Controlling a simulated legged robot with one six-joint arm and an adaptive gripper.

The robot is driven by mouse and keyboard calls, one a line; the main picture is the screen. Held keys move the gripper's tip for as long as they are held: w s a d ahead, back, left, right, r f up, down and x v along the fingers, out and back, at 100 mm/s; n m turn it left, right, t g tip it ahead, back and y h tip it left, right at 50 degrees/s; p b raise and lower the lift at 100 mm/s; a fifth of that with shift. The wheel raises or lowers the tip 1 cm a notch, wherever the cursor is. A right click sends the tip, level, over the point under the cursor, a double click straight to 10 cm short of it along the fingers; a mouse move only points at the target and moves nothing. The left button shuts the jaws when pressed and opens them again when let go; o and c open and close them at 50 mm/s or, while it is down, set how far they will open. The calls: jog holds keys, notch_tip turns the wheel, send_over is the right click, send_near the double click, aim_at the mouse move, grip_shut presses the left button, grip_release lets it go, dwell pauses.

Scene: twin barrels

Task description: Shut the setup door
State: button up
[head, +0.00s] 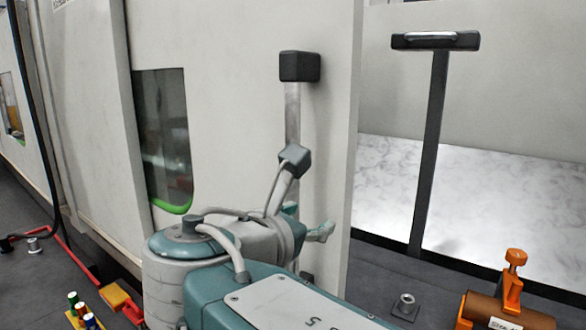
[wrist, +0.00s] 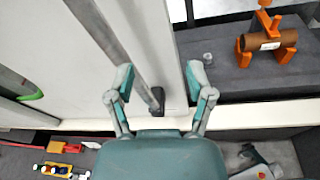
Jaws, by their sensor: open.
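The setup door (head: 235,40) is a large pale panel with a green-edged window (head: 163,135). It stands open, with a gap to the right of its edge. Its grey vertical bar handle (head: 292,110) has black end mounts. My gripper (head: 316,232) is at the lower part of the handle in the head view, partly hidden by my own arm. In the wrist view my gripper (wrist: 161,82) is open, and the handle (wrist: 118,50) runs between its fingers toward the black lower mount (wrist: 157,100). I cannot tell whether a finger touches the bar.
Right of the door edge is an opening with a white marbled surface (head: 480,190) and a dark upright bar (head: 430,150). An orange clamp holds a brown cylinder (head: 490,312) on the dark deck at lower right. Colored small parts (head: 82,312) lie at lower left.

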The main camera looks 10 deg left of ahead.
jog(key=s+a+r+n+t+y, duration=0.1)
jog(key=s+a+r+n+t, duration=0.1)
jog(key=a+r+n, duration=0.3)
jog(key=w+d+m, duration=0.1)
jog(key=w, duration=0.9)
jog(key=shift+w+f, duration=0.15)
jog(key=shift+f, duration=0.2)
jog(key=shift+d, duration=0.1)
grip_shut()
